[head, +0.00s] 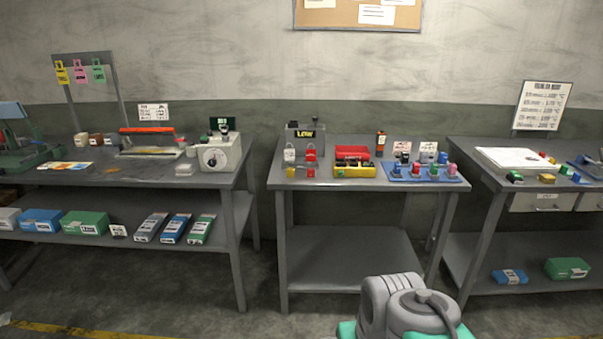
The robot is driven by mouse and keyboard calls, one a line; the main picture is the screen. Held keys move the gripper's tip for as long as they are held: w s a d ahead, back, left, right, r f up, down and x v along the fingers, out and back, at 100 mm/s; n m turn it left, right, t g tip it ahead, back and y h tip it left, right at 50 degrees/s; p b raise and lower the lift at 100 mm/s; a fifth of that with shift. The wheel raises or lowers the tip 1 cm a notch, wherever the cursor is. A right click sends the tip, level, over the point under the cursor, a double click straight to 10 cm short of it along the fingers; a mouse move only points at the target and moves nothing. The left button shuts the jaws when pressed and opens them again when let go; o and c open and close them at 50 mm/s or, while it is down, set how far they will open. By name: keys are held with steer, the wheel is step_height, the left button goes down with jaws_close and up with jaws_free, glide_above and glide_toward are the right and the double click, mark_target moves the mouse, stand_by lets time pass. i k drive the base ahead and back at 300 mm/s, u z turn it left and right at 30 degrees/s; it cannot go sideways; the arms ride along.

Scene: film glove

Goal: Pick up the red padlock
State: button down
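The red padlock (311,154) stands on the left part of the middle table (345,185), with a light shackle at its top. A silver-white padlock (289,155) stands just left of it. A small red item (311,173) and a small yellow item (291,173) lie in front of them, too small to make out clearly. My gripper is not in view. Only a grey and teal part of my own arm shows at the bottom, well in front of the table and apart from the padlock.
A grey box labelled LOW (305,134) stands behind the padlocks. A yellow and red holder (355,170) is to their right, then a blue tray (405,178) with several coloured pieces. Crowded tables flank the middle one. The floor before it is clear.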

mark_target(310, 172)
steer(key=i, duration=1.5)
steer(key=u, duration=1)
steer(key=i, duration=0.5)
steer(key=u, duration=0.4)
